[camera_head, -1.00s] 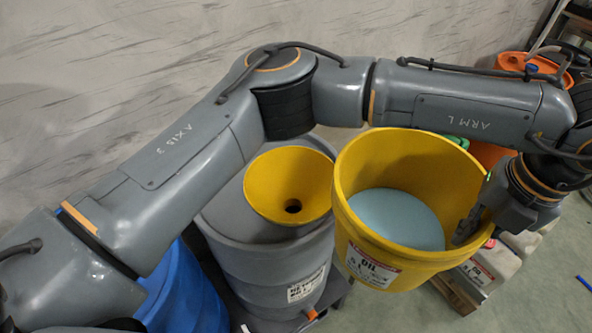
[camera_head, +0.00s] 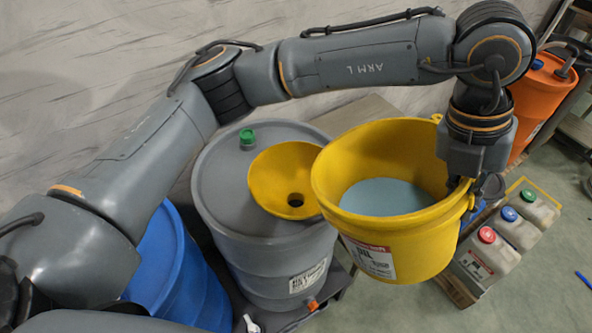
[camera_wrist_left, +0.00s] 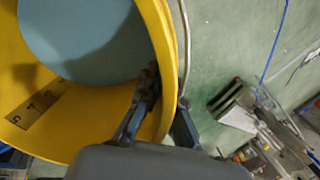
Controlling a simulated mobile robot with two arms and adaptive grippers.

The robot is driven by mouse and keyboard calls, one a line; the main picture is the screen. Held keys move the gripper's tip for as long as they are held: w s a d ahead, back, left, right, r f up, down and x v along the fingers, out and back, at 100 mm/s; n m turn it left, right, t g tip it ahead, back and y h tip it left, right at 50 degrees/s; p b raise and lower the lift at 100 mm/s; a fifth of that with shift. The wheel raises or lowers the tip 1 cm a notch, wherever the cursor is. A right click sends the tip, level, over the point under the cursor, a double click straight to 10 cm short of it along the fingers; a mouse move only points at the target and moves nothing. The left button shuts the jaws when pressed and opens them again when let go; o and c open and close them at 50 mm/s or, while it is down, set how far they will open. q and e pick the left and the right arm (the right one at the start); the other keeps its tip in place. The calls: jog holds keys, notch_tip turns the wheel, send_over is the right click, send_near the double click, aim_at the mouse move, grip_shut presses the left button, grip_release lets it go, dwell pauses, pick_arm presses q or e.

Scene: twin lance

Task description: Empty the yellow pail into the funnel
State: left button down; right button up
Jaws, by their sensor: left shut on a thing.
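The yellow pail (camera_head: 398,245) hangs in the air right of the grey drum, close to upright, with pale blue-grey liquid (camera_head: 385,197) inside. My left gripper (camera_head: 468,188) is shut on the right side of its rim. In the left wrist view, one finger of the gripper (camera_wrist_left: 168,100) is inside the pail wall (camera_wrist_left: 165,60) and one outside. The yellow funnel (camera_head: 275,168) sits on the drum's top, its dark hole (camera_head: 296,200) showing. The pail's left rim covers the funnel's right edge in the head view. My right gripper is not in view.
The grey drum (camera_head: 265,268) has a green cap (camera_head: 247,137). A blue drum (camera_head: 165,265) stands left of it. Several capped jugs (camera_head: 515,228) stand on a pallet at right. An orange container (camera_head: 540,95) is behind them. A wall closes the back.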

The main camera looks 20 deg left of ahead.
aim_at(461, 182)
pick_arm(q)
jog(key=r, duration=0.1)
jog(key=a+r+h, duration=0.1)
jog(key=r+p, duration=0.1)
jog(key=shift+w+a+r, duration=0.15)
jog(key=shift+w+a, duration=0.05)
jog(key=shift+a, duration=0.1)
jog(key=w+a+r+g+h+b, duration=0.1)
jog(key=a+r+h+b, duration=0.2)
jog(key=a+h, duration=0.3)
jog(key=shift+w+a+r+g, duration=0.4)
jog(key=shift+a+r, duration=0.05)
jog(key=shift+r, duration=0.1)
jog(key=shift+w+a+r+h+b, duration=0.2)
jog(key=shift+a+r+h+b, duration=0.1)
jog(key=shift+a+h+b, duration=0.35)
jog(key=shift+w+a+r+g+h, duration=0.1)
jog(key=shift+a+r+g+h, duration=0.2)
jog(key=shift+a, duration=0.1)
jog(key=shift+w+a+r+h+b, duration=0.2)
jog(key=shift+a+r+h+b, duration=0.25)
jog(key=shift+a+r, duration=0.25)
dwell(4.5)
